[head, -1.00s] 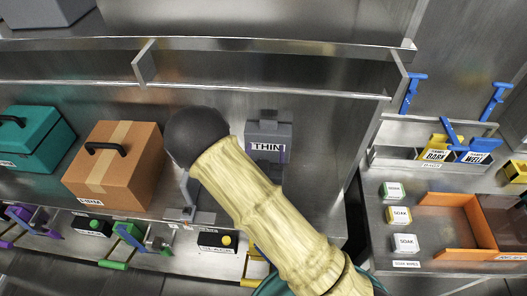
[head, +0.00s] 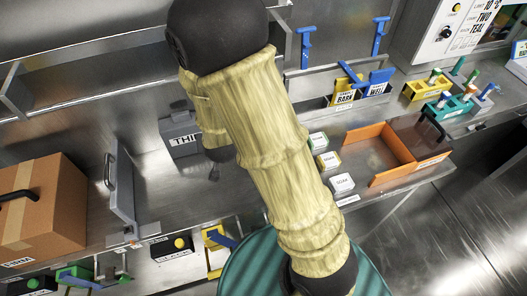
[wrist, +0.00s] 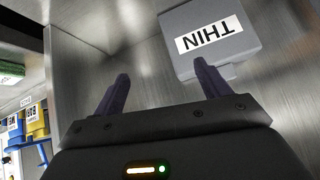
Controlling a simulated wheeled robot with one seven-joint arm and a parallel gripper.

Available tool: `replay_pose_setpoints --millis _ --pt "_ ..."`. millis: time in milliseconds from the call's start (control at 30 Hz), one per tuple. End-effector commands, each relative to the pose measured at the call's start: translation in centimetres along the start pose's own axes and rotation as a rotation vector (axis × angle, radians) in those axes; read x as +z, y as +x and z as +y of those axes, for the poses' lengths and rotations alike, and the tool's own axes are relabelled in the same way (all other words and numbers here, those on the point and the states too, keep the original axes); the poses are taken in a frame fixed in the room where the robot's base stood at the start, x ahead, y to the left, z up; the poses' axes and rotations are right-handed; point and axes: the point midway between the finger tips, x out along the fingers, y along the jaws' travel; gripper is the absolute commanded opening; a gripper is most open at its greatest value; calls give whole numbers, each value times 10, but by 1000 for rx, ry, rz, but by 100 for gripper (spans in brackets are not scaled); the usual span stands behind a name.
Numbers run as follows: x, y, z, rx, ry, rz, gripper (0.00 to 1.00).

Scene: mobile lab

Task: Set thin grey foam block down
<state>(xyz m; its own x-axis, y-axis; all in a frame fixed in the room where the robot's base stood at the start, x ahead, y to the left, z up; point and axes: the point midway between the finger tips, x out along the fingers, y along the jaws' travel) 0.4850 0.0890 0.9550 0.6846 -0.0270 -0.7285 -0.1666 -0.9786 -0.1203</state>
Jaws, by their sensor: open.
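The grey block labelled THIN (head: 181,137) sits on the metal bench against the back panel, partly hidden behind my arm in the head view. In the wrist view the same block (wrist: 186,63) is beyond my fingers at upper right, its label upside down. My gripper (wrist: 162,88) is open, with nothing between its two dark fingers. The right finger overlaps the block's lower edge in that view; I cannot tell whether they touch. In the head view my gripper is mostly hidden by the arm, close to the right of the block.
A brown carton (head: 52,205) and an upright grey panel with a handle (head: 122,188) stand left of the block. White-labelled SOAK boxes (head: 341,184) and an orange-walled tray (head: 368,135) lie to the right. Bare bench shows in front of the block.

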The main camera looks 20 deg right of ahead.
Motion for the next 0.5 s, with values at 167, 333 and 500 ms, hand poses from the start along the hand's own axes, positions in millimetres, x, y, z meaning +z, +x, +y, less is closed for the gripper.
replay_pose_setpoints --millis 167,333,500 --pt "2 -41 30 -17 -39 -183 76" --pt "13 -88 63 -11 -113 -350 76" --pt "27 -130 93 16 -185 -479 76"
